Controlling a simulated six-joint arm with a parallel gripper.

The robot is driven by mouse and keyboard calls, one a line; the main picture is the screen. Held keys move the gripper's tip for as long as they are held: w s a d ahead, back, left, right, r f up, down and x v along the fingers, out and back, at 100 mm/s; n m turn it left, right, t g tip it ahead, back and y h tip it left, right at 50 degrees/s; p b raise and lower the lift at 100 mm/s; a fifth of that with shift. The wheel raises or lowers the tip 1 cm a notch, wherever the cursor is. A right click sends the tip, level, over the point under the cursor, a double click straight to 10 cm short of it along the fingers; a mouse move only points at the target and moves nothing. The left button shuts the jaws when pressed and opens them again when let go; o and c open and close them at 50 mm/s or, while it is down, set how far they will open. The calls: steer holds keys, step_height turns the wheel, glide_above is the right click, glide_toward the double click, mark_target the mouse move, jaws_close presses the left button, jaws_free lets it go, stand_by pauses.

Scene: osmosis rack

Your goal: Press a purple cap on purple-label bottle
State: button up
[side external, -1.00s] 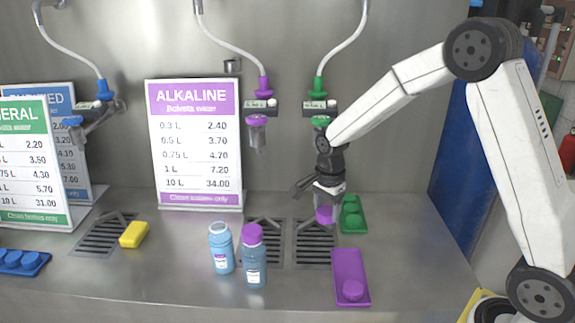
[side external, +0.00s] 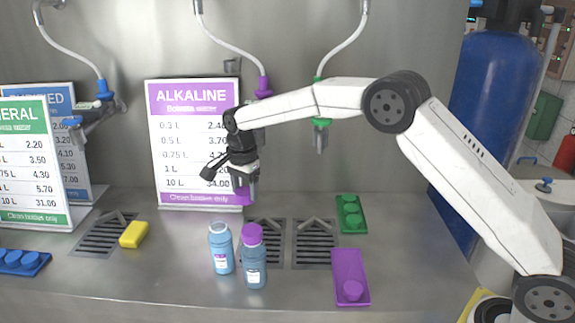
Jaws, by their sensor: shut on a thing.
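Two blue bottles with purple-marked labels stand upright side by side on the metal counter. The left bottle (side external: 221,250) has an open white neck with no cap. The right bottle (side external: 253,262) wears a purple cap (side external: 252,232). My gripper (side external: 243,188) is shut on another purple cap (side external: 242,194), partly hidden by the fingers. It holds this cap in the air, above and behind the two bottles and in front of the ALKALINE sign. The purple tray (side external: 349,268) lies at the right with one purple cap (side external: 351,289) at its near end.
A green tray (side external: 351,204) with green caps lies at the back right, and a blue tray (side external: 38,266) with blue caps at the left. A yellow sponge (side external: 134,234) lies near the left drain grate. The ALKALINE sign (side external: 160,150) stands close behind my gripper; hoses and taps hang above.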

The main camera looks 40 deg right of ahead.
glide_toward(218, 222)
steer(key=d+f, duration=0.1)
steer(key=d, duration=0.1)
steer(key=shift+w+a+r+n, duration=0.15)
steer(key=shift+a+n, duration=0.15)
steer(key=shift+a, duration=0.2)
steer(key=shift+a+r+n, duration=0.1)
steer(key=shift+a+n, duration=0.2)
steer(key=shift+a, duration=0.2)
steer(key=shift+f, duration=0.2)
steer(key=shift+f, duration=2.45)
steer(key=shift+f, duration=0.7)
steer(key=o, duration=0.5)
steer(key=c, duration=0.6)
steer(key=shift+o, duration=0.2)
steer(key=shift+f, duration=0.7)
